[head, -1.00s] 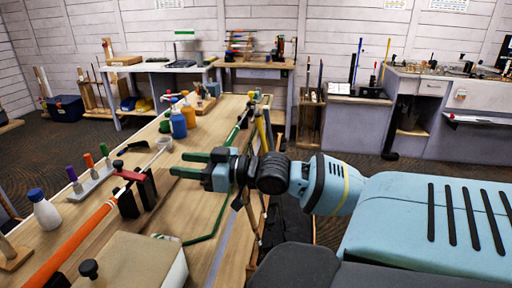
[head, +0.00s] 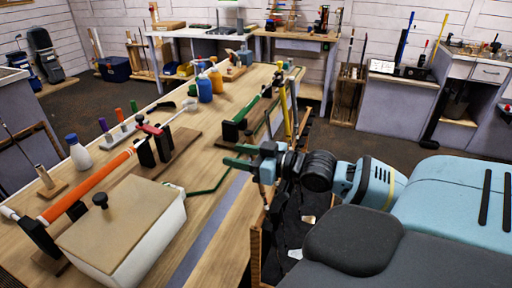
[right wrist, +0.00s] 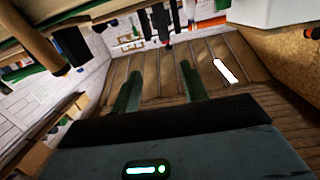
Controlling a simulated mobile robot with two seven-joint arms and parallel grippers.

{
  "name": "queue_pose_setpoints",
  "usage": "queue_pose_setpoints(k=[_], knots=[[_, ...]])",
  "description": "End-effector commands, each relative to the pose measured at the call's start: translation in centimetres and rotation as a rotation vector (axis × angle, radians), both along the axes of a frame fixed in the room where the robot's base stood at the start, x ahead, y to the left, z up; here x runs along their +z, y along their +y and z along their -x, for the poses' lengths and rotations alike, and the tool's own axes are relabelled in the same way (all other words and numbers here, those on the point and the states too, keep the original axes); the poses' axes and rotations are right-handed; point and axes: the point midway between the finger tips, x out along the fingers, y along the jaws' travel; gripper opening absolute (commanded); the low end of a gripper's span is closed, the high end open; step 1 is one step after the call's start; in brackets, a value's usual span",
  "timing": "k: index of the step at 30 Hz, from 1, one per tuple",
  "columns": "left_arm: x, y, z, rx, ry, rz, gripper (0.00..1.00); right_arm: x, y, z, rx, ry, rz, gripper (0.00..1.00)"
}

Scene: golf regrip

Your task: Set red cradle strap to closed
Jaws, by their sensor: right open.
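The red cradle strap (head: 151,129) lies across the top of a black cradle (head: 146,154) on the left part of the workbench. I cannot tell whether it is fastened. An orange-gripped club (head: 88,187) runs through this cradle. My right gripper (head: 240,156) has green fingers that are apart with nothing between them. It is to the right of the strap and clear of it, near the bench's right edge. Its fingers also show in the right wrist view (right wrist: 160,78). My left gripper is not in view.
A white box with a tan lid (head: 120,225) and black knob stands at the front of the bench. Bottles (head: 205,88) stand farther back, and a white bottle (head: 78,153) at left.

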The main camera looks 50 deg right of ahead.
Motion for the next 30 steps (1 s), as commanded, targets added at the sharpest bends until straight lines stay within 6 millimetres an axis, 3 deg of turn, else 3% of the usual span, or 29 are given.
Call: queue_pose_setpoints(k=[9, 19, 30], knots=[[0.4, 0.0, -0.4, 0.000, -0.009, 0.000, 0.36, -2.6, 0.1, 0.8, -0.018, 0.035, 0.007, 0.44], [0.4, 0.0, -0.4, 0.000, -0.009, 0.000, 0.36, -2.8, 0.1, 0.9, -0.019, 0.038, 0.008, 0.44], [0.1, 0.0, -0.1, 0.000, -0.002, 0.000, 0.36, -2.4, -0.6, 0.3, -0.027, 0.039, 0.010, 0.00]])
